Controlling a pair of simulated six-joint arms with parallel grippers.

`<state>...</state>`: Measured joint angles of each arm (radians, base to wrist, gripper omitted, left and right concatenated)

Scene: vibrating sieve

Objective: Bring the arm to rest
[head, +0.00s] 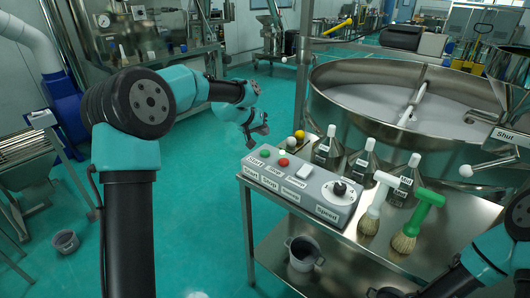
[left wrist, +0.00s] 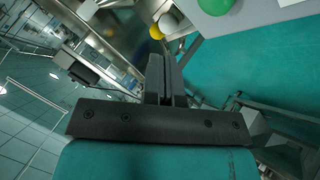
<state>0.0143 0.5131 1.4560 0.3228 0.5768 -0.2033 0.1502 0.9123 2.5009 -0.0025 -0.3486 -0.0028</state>
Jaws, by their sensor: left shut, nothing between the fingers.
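My left arm rises at the left of the head view and reaches right. Its gripper (head: 256,132) hangs over the green floor, just left of the steel table and apart from the control box. In the left wrist view the two dark fingers (left wrist: 165,82) lie together with nothing between them. My right arm (head: 485,262) enters at the lower right corner of the head view, over the front right of the table. Only a dark part near its end shows at the bottom edge, too cut off to tell its jaw state.
A large round sieve (head: 335,112) stands behind.

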